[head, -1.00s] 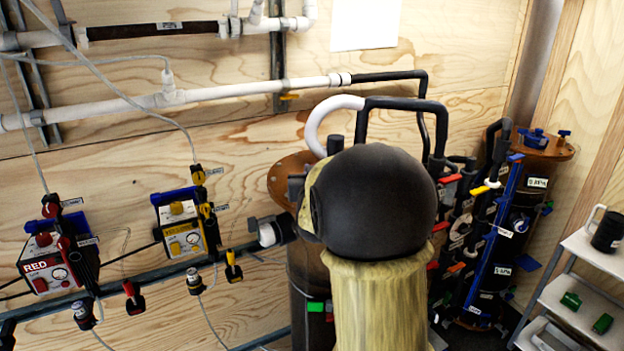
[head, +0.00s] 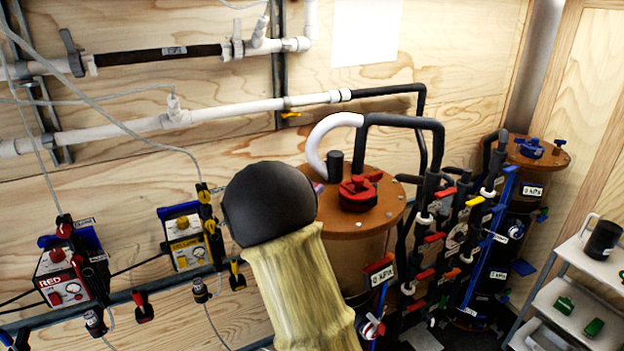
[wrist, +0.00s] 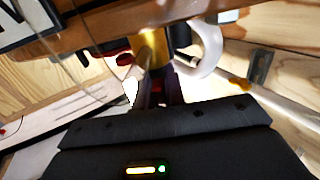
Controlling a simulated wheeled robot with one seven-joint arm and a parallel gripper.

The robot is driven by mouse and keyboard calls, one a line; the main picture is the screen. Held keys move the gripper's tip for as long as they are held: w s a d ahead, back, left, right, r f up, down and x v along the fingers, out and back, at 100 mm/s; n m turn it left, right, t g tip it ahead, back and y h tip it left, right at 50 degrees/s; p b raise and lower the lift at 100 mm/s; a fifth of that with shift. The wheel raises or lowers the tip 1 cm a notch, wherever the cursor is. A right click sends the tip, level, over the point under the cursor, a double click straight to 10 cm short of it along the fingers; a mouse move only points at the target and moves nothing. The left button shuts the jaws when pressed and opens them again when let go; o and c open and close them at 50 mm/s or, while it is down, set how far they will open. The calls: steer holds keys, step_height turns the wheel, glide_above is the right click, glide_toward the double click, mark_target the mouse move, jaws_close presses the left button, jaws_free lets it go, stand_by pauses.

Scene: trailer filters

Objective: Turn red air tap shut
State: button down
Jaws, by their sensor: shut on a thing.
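My gripper (wrist: 166,88) shows in the wrist view, its dark fingers close together and shut on a yellow part (wrist: 154,46) just beyond them; what that part belongs to is unclear. In the head view my arm hides the gripper. Several red fittings could be the tap: a red tap (head: 140,307) hangs on the rail right of the red RED unit (head: 61,281), and a red valve (head: 359,192) tops the large filter. I cannot tell which is the air tap. A small red piece (wrist: 124,59) lies left of the yellow part in the wrist view.
The yellow unit (head: 184,236) hangs on the wall left of my arm. The filter's brown lid (head: 375,222) is close on the right, with a white hose (head: 320,140) above. Piping with red levers and a shelf (head: 590,270) stand further right.

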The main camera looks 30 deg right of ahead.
steer(key=m+g+h+p, duration=0.1)
steer(key=m+g+p, duration=0.1)
steer(key=g, duration=0.1)
steer(key=m+g+h+p, duration=0.1)
steer(key=m+g, duration=0.1)
steer(key=g, duration=0.1)
steer(key=shift+w+r+p, duration=0.1)
steer(key=shift+p, duration=0.25)
steer(key=shift+g, duration=0.3)
steer(key=c, duration=1.5)
jaws_free()
steer(key=shift+a+b, duration=0.3)
steer(key=shift+a, duration=0.3)
steer(key=a+b, duration=0.1)
steer(key=a, duration=0.4)
steer(key=s+a+b, duration=0.1)
steer(key=a+b, duration=0.1)
steer(key=a, duration=0.3)
steer(key=s+a+b, duration=0.1)
steer(key=a, duration=0.5)
